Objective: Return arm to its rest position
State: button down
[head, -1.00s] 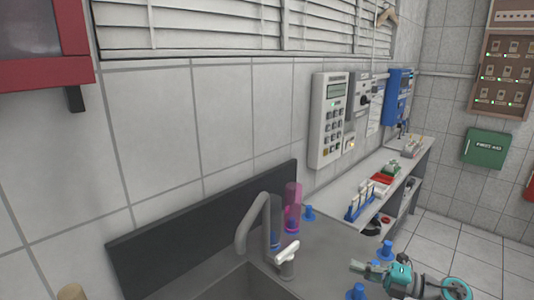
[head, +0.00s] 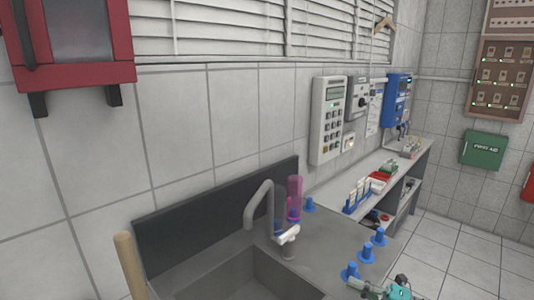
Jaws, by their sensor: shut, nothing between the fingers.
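My gripper (head: 367,287) is at the bottom right of the head view, partly cut off by the lower edge. It is low beside the counter's front right edge, close to a blue peg (head: 350,271). Its fingers look closed with nothing held, though they are small here. Most of my arm is out of the frame.
The sink (head: 245,280) with a grey faucet (head: 260,205) is at centre; a pink cylinder (head: 295,190) stands behind it. More blue pegs (head: 379,236) stand on the counter (head: 325,240). A wooden handle (head: 130,265) rises at lower left. Tiled floor (head: 460,250) is clear at right.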

jog(key=s+a+f+m+t, duration=0.1)
jog(key=s+a, duration=0.1)
jog(key=s, duration=0.1)
jog(key=s+a+f+m+t, duration=0.1)
jog(key=s+a, duration=0.1)
jog(key=s, duration=0.1)
jog(key=s+a+f+m+t+y, duration=0.1)
jog(key=s+a+t, duration=0.1)
jog(key=s, duration=0.1)
jog(key=shift+f+m, duration=0.2)
jog(key=shift+m, duration=0.2)
jog(key=s+f+m+h, duration=0.2)
jog(key=s+m+h, duration=0.7)
jog(key=s, duration=1.1)
jog(key=s+d+f+m+t+h, duration=0.1)
jog(key=s+f+m+h, duration=0.2)
jog(key=s+m+h, duration=0.5)
jog(key=s+m, duration=0.9)
jog(key=s, duration=0.4)
jog(key=shift+d+h, duration=0.2)
jog(key=shift+h, duration=0.2)
